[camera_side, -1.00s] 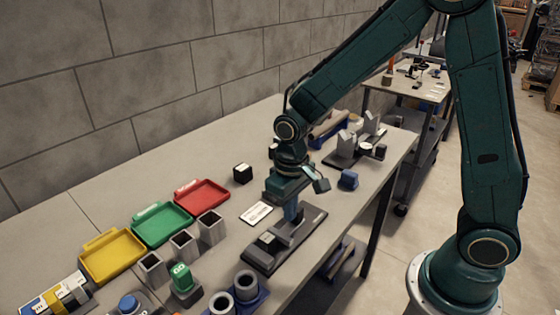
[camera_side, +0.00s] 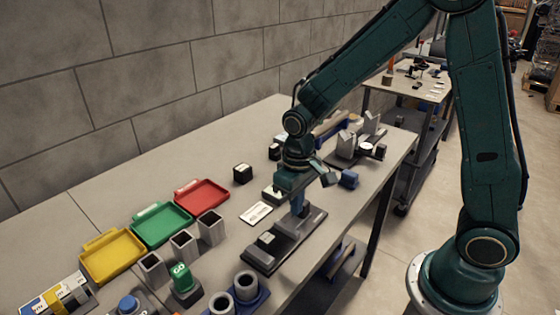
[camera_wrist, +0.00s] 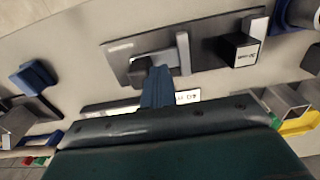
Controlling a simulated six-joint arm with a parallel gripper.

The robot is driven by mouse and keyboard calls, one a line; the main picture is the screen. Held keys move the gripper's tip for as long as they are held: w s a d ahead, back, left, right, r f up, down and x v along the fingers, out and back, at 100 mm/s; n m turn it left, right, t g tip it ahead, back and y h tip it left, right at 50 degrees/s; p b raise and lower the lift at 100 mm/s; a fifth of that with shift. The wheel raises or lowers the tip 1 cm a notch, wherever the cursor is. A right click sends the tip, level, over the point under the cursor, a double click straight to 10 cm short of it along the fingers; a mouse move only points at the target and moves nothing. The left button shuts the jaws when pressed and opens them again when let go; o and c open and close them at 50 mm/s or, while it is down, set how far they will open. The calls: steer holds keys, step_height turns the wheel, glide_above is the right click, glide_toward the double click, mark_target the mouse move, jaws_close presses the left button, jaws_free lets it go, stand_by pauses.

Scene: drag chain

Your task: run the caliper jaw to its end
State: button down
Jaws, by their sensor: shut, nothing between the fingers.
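The caliper fixture is a long dark base (camera_side: 262,259) on the bench in the side view. A dark block with a pale label (camera_side: 268,238) stands at its near end and also shows in the wrist view (camera_wrist: 240,48). My gripper (camera_side: 297,208) points down over the far part of the base, with its blue fingers shut and empty. In the wrist view the fingers (camera_wrist: 157,90) meet or overlap the grey sliding jaw (camera_wrist: 155,60); exact contact cannot be told. In the side view the jaw is mostly hidden by the fingers.
A white card (camera_side: 256,213) lies left of the base. A blue block (camera_side: 349,179) and a grey fixture (camera_side: 349,148) stand beyond the far end. Red (camera_side: 202,196), green (camera_side: 162,225) and yellow (camera_side: 112,257) trays line the left, with grey square tubes (camera_side: 211,226) beside them.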

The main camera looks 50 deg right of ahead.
steer(key=shift+d, duration=1.45)
stand_by(0.3)
steer(key=shift+a, duration=0.25)
steer(key=shift+a, duration=0.45)
steer(key=shift+a+r, duration=0.1)
steer(key=shift+r, duration=3.9)
